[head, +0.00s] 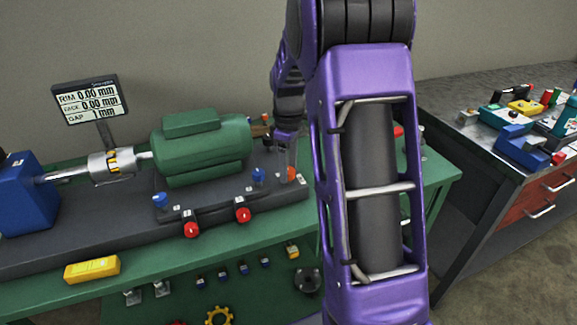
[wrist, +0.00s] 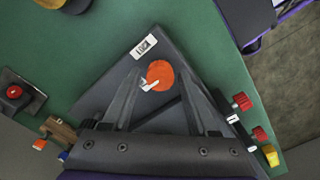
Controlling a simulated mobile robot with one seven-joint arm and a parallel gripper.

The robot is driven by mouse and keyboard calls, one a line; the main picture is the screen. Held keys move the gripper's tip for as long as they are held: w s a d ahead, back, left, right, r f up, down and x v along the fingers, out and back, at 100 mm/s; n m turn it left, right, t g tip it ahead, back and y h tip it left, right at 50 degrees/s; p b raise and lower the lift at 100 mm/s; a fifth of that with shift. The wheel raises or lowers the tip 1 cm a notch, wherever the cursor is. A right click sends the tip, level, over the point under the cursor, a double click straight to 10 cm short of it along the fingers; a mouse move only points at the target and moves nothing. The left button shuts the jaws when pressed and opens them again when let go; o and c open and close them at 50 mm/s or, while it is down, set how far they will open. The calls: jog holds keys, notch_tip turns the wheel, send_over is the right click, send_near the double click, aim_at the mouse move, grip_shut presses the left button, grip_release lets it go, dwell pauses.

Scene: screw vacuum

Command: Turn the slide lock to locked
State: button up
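The likely slide lock is an orange-red round knob (wrist: 160,72) with a small white pointer, on the dark base plate. In the head view the orange knob (head: 291,174) is at the right end of the base, right of the green motor. My gripper (head: 287,158) points down just above it. In the wrist view the gripper's fingers (wrist: 160,84) are spread apart, one on each side of the knob. I cannot tell whether they touch it. Nothing is held.
The green motor (head: 205,149) stands close left of my gripper. Red knobs (head: 242,215) line the base's front, and a blue knob (head: 258,176) sits left of the orange one. A yellow block (head: 92,269) lies at the green bench's front. A second bench (head: 480,140) stands right.

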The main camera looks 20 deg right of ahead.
grip_shut()
jog(key=m+p, duration=0.2)
jog(key=m, duration=0.1)
jog(key=shift+r+m, duration=0.1)
jog(key=shift+m, duration=0.3)
jog(key=m+p, duration=0.2)
jog(key=m, duration=0.3)
jog(key=m+p, duration=0.1)
jog(key=m, duration=0.4)
jog(key=shift+p, duration=0.3)
jog(key=shift+m+p, duration=0.7)
jog(key=shift+m, duration=1.4)
